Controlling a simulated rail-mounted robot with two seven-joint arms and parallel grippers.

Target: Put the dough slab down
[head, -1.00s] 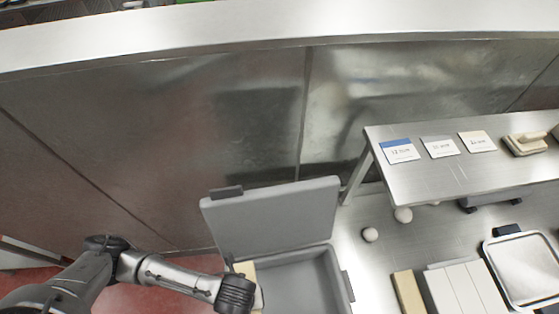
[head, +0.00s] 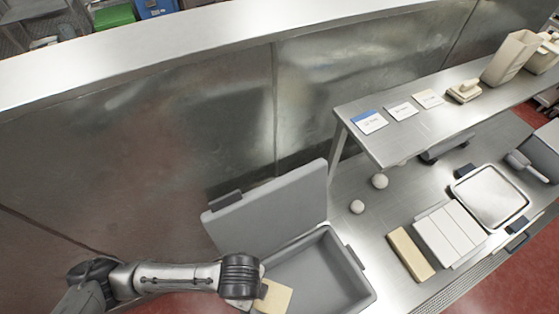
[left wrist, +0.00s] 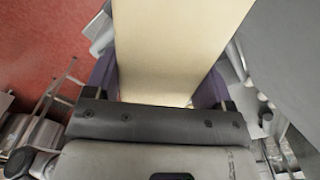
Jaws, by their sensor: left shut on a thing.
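The dough slab (head: 275,298) is a flat, pale beige piece at the left edge of the open grey bin (head: 357,291). It also fills the upper middle of the left wrist view (left wrist: 180,40). My left gripper (left wrist: 158,85) is shut on it, with a dark purple finger on either side. In the head view the left gripper (head: 262,285) is by the bin's left rim, and its fingers are mostly hidden. I cannot tell whether the slab touches the bin. My right gripper is not in view.
The bin's grey lid (head: 270,205) stands open behind it. To the right, the steel counter (head: 385,220) holds two pale balls, a beige block (head: 410,254), white blocks (head: 450,235) and a metal tray (head: 492,196). A raised shelf (head: 400,140) carries labelled cards.

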